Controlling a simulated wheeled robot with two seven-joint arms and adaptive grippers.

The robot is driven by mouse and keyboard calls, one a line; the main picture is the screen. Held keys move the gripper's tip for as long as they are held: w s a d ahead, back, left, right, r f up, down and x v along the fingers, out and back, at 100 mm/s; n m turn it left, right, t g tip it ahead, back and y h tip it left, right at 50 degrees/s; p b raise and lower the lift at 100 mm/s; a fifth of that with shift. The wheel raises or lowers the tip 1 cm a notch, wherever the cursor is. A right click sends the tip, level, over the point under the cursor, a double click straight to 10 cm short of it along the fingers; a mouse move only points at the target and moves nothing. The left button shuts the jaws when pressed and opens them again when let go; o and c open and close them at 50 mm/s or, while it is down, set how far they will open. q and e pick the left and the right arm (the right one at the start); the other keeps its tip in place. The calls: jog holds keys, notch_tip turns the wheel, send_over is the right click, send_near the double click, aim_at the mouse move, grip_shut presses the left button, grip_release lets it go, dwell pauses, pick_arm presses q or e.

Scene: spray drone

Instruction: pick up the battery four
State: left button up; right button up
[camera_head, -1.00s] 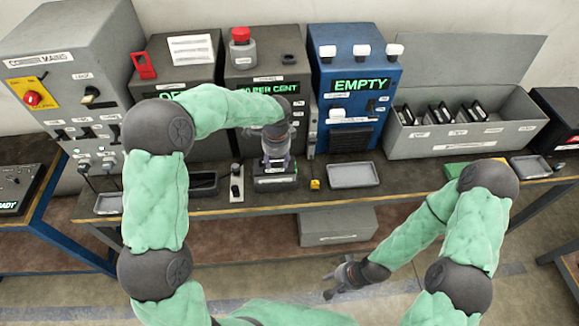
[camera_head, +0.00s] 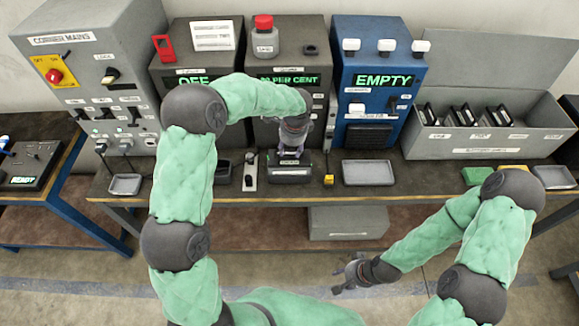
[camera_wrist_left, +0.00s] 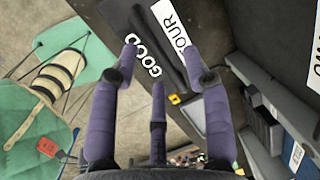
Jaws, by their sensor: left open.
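A dark battery (camera_wrist_left: 150,25) with white labels reading GOOD and FOUR lies close to the fingers in the left wrist view. In the head view it appears as the dark box (camera_head: 290,175) on the bench in front of the 80 PER CENT cabinet. My left gripper (camera_head: 287,152) points down right above it, and its purple fingers (camera_wrist_left: 160,55) are spread open around the label area. Whether they touch it cannot be told. My right gripper (camera_head: 345,275) hangs empty in front of the bench, with its fingers apart.
A grey bin (camera_head: 480,144) with several dark batteries stands at the right. A grey tray (camera_head: 367,173), a small yellow item (camera_head: 329,180) and a switch strip (camera_head: 250,178) flank the dark box. Cabinets line the back, including a blue one marked EMPTY (camera_head: 368,60).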

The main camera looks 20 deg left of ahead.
aim_at(289, 162)
pick_arm(q)
jog(key=shift+w+a+f, duration=0.1)
jog(key=shift+f, duration=0.6)
jog(key=shift+w+a+f, duration=0.1)
jog(key=shift+f, duration=0.55)
jog(key=shift+f, duration=0.2)
grip_shut()
jog(key=shift+w+r, duration=0.15)
jog(key=shift+r, duration=0.05)
